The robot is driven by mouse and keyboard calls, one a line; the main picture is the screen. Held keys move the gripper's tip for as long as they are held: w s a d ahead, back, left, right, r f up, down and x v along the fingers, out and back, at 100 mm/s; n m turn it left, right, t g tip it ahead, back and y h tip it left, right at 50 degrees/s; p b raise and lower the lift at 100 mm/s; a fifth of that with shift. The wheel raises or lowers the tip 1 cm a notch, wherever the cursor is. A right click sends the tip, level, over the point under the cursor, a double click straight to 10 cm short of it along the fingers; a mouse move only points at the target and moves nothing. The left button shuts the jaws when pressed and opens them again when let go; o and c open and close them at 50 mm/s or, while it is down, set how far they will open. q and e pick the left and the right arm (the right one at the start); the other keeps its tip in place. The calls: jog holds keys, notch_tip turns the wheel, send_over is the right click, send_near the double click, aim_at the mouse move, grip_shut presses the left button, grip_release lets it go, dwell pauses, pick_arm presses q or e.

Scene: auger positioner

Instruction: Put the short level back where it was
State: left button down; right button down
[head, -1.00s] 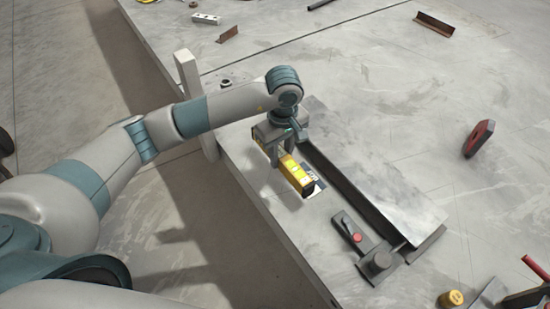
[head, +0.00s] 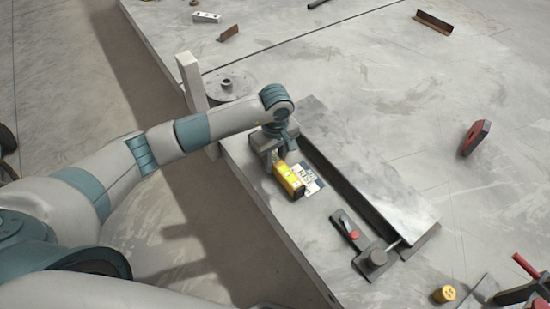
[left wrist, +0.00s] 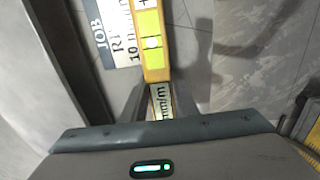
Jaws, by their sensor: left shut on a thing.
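The short level (head: 287,179) is a yellow bar with a dark end. My left gripper (head: 279,158) is shut on it, with the near end of the level sticking out toward the front. In the left wrist view the level (left wrist: 152,45) runs up from between the fingers (left wrist: 158,100), its yellow-green vial showing. A white printed label (head: 309,180) lies on the table just right of the level. In the left wrist view the label (left wrist: 117,35) is beside the level and partly cut off. I cannot tell whether the level touches the table. My right gripper is not in view.
A long steel angle (head: 385,190) lies close to the right of the gripper. A dark clamp-like tool with a red button (head: 347,229) and a round-topped block (head: 375,258) stand in front. A round flanged disc (head: 229,86) and upright post (head: 191,82) are behind.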

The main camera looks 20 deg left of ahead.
pick_arm(q)
jog(key=shift+f, duration=0.15)
jog(key=shift+f+b, duration=0.1)
jog(key=shift+b, duration=0.2)
jog(key=c, duration=1.4)
grip_release()
